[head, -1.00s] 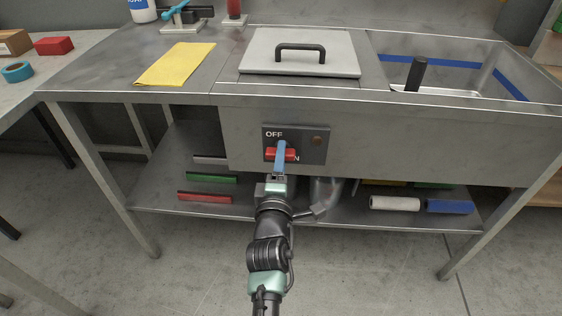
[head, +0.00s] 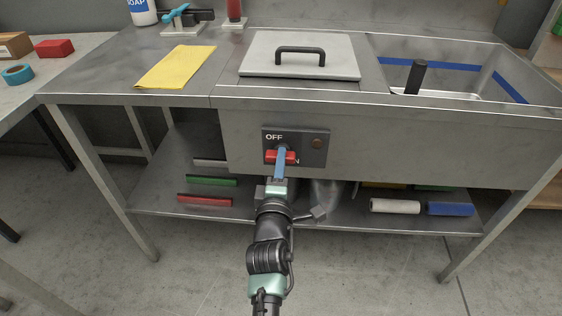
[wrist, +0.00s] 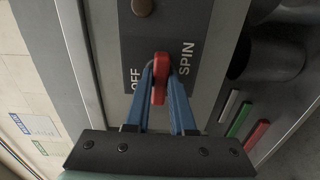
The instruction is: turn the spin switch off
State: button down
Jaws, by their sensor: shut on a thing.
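The spin switch is a red handle (head: 290,158) on a dark panel (head: 318,160) on the front of the steel counter. It lies about level in the head view, with OFF printed above it and a partly covered label below. In the wrist view the red handle (wrist: 160,82) stands between the words OFF and SPIN. My gripper (head: 281,153) has its blue fingers at the handle. In the wrist view my gripper (wrist: 160,72) is shut on the handle, one finger on each side. The fingers hide part of the handle and label in the head view.
A round brown button or lamp (head: 317,144) sits right of the switch. A lidded cover (head: 300,52), yellow cloth (head: 176,67) and sink (head: 490,75) are on the counter above. The lower shelf (head: 345,216) holds several coloured bars and rolls. The floor in front is clear.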

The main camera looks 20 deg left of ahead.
jog(key=shift+m+b, duration=1.8)
jog(key=shift+m, duration=7)
jog(key=c, duration=0.8)
grip_release()
jog(key=shift+o, duration=0.2)
jog(key=shift+s, duration=0.15)
jog(key=p+v, duration=0.2)
jog(key=v, duration=1)
jog(key=shift+s+p, duration=0.35)
jog(key=shift+p, duration=0.05)
